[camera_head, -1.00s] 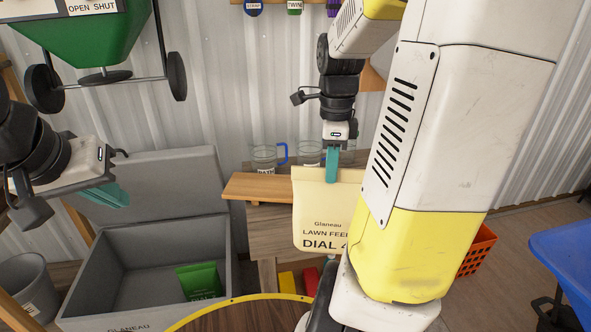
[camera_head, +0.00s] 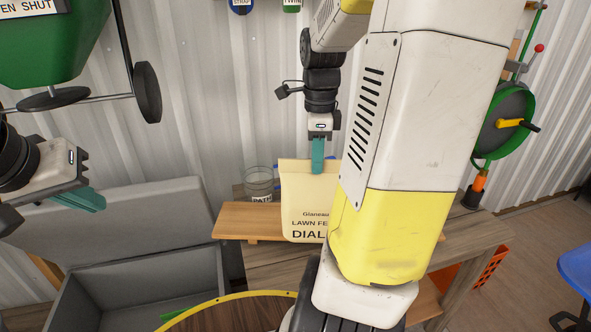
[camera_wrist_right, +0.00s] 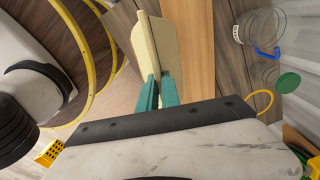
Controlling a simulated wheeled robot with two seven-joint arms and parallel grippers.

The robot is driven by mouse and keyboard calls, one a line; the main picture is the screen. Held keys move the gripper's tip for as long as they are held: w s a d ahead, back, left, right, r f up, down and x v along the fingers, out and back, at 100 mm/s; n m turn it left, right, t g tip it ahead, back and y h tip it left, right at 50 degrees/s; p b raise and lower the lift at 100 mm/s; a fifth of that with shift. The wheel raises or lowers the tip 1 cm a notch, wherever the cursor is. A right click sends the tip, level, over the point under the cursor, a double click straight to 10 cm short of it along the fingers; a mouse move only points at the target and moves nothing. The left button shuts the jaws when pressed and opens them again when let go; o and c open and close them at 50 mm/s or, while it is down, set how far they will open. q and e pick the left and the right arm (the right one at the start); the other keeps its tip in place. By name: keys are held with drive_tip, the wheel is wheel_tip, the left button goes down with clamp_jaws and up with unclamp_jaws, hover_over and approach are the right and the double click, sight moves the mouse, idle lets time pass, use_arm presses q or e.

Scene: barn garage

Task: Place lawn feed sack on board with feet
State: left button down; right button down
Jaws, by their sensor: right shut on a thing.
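The cream lawn feed sack (camera_head: 309,200) hangs upright from my right gripper (camera_head: 318,155), whose teal fingers are shut on its top edge. The wooden board with feet (camera_head: 232,220) stands on the workbench. The sack hides part of the board; I cannot tell from the head view whether they touch. In the right wrist view, the sack (camera_wrist_right: 152,45) is between the teal fingers (camera_wrist_right: 157,92), with the board (camera_wrist_right: 190,40) right beside it. My left gripper (camera_head: 80,198) is at the left, away from the sack, and its opening is unclear.
A glass jar (camera_head: 259,181) stands behind the board, left of the sack. The grey open crate (camera_head: 140,285) is at lower left. My right arm hides the board's right part. A green reel (camera_head: 505,120) is at right, above an orange basket (camera_head: 493,266).

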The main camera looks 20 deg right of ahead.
drive_tip(key=w+d+f, duration=0.2)
drive_tip(key=w+d, duration=0.1)
drive_tip(key=d, duration=0.3)
drive_tip(key=w+d+f, duration=0.2)
drive_tip(key=w+d, duration=0.2)
drive_tip(key=d, duration=0.2)
drive_tip(key=shift+f, duration=0.4)
drive_tip(key=c, duration=1.6)
unclamp_jaws()
drive_tip(key=shift+f, duration=0.1)
drive_tip(key=shift+o, duration=0.2)
